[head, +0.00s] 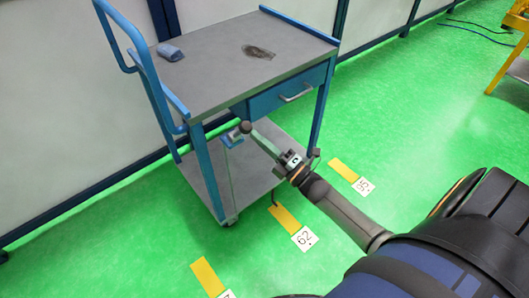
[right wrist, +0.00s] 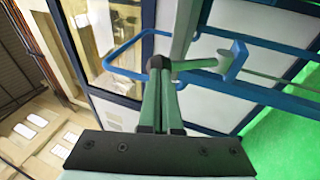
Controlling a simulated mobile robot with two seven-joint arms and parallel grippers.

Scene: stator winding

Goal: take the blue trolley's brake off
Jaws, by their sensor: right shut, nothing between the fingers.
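The blue trolley (head: 219,76) stands left of centre in the head view, with a grey top, a drawer and a lower shelf. A thin upright rod (head: 231,178) stands beside its near leg, with a short blue handle piece (head: 234,138) at the top; this looks like the brake lever. In the right wrist view the blue handle piece (right wrist: 234,62) joins a grey bar with a dark round end. My right gripper (head: 253,133) is shut and empty, its tips at the dark end. I cannot tell whether they touch it. My left gripper is not in view.
A folded grey-blue cloth-like item (head: 170,52) and a dark flat item (head: 258,52) lie on the trolley top. A wall with blue rails runs behind. Yellow floor strips (head: 208,277) with number cards (head: 305,238) mark the green floor. Free floor lies to the right.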

